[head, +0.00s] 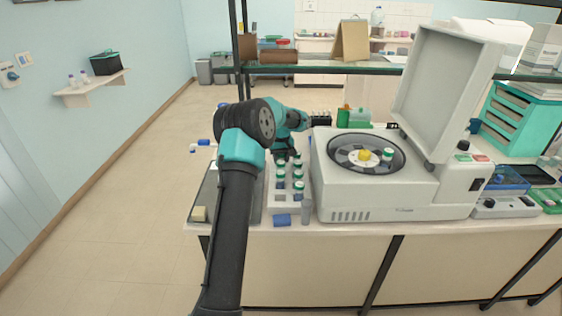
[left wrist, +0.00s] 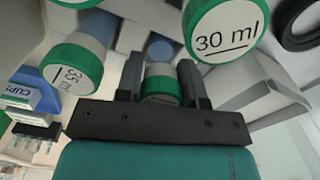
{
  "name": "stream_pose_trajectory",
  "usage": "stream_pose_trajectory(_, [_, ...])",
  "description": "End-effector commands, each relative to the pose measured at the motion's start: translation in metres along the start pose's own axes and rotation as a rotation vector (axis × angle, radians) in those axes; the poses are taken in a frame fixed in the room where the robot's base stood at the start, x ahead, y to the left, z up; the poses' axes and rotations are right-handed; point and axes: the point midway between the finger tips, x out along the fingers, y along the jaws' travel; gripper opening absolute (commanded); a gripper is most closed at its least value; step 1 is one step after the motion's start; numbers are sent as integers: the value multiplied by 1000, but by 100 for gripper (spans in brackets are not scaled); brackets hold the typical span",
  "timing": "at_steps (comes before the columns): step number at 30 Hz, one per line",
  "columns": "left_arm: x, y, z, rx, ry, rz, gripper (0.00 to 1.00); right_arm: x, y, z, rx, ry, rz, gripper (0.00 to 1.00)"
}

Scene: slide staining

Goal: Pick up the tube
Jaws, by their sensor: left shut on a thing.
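My left gripper (head: 285,155) is at the far end of a white rack (head: 270,203) on the bench in the head view. In the left wrist view its two fingers (left wrist: 162,82) are shut on a tube with a green cap (left wrist: 161,88). In the head view the gripper hides this tube, and I cannot tell whether it is clear of the rack. Several other tubes with green rims and white tops (head: 298,186) stand in the rack. My right gripper is out of view.
A centrifuge (head: 400,200) with its lid (head: 445,90) raised stands right of the rack. A tube (head: 388,154) sits in its rotor. A grey tube (head: 306,211) and a blue block (head: 282,220) are at the rack's front. A shelf frame (head: 330,70) spans behind.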

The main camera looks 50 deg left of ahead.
Motion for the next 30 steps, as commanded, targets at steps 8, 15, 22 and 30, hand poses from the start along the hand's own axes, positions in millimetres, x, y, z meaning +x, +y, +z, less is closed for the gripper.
stream_pose_trajectory(8, [-25,1,0,0,3,2,13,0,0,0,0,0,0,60])
stream_pose_trajectory(15, [-68,0,0,-2,2,1,13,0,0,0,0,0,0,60])
stream_pose_trajectory(22, [-96,0,0,-1,1,0,13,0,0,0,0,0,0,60])
stream_pose_trajectory(30, [-100,0,0,-1,0,-1,13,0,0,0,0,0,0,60])
